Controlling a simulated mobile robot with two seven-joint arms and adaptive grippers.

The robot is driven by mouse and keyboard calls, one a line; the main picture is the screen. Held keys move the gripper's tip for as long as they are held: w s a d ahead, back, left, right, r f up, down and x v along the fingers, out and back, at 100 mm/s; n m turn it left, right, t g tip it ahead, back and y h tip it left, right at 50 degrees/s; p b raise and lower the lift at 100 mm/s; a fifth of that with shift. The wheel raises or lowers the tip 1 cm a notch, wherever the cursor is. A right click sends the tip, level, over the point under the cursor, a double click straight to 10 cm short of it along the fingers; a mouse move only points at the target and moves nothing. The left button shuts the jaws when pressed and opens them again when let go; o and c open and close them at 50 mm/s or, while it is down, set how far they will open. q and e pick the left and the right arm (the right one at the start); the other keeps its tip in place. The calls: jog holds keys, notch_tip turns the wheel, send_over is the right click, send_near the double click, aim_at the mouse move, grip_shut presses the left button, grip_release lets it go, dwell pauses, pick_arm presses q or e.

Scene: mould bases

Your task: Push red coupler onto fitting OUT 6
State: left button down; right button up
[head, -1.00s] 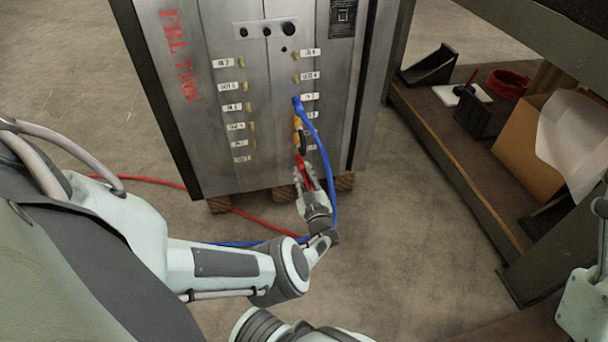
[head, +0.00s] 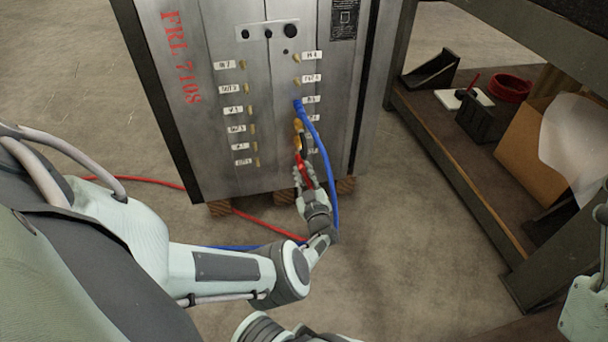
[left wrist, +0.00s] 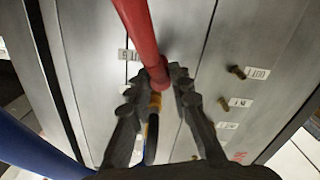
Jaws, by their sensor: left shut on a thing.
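The red coupler (left wrist: 157,74) on the red hose is held between the two fingers of my left gripper (left wrist: 160,80). In the head view, my left gripper (head: 304,178) is low on the right column of the steel mould base (head: 215,150), with the red coupler (head: 299,160) at its tips. The coupler is close to the panel face. The fitting in front of it is hidden by the coupler and fingers, so I cannot tell whether they touch. A label (left wrist: 128,55) ending in 6 shows beside the coupler, partly covered. My right gripper is out of view.
A yellow coupler (head: 298,126) with a dark hose sits just above the red one. A blue hose (head: 322,150) hangs from a higher fitting, close beside my gripper. A workbench shelf (head: 430,125) with a cardboard box (head: 530,150) stands to the right. Floor between is clear.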

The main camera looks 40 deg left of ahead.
pick_arm(q)
jog(key=shift+w+a+r, duration=0.15)
jog(key=shift+w+a, duration=0.2)
jog(key=shift+a, duration=0.05)
dwell(0.5)
jog(key=c, duration=1.3)
grip_release()
jog(key=o, duration=0.4)
jog(key=shift+b, duration=0.3)
jog(key=shift+s+d, duration=0.1)
jog(key=shift+d, duration=0.05)
jog(key=shift+s+d+p, duration=0.35)
jog(key=shift+d, duration=0.05)
jog(key=p+v, duration=0.2)
jog(key=v, duration=0.3)
jog(key=shift+s+d, duration=0.2)
jog(key=shift+d, duration=0.05)
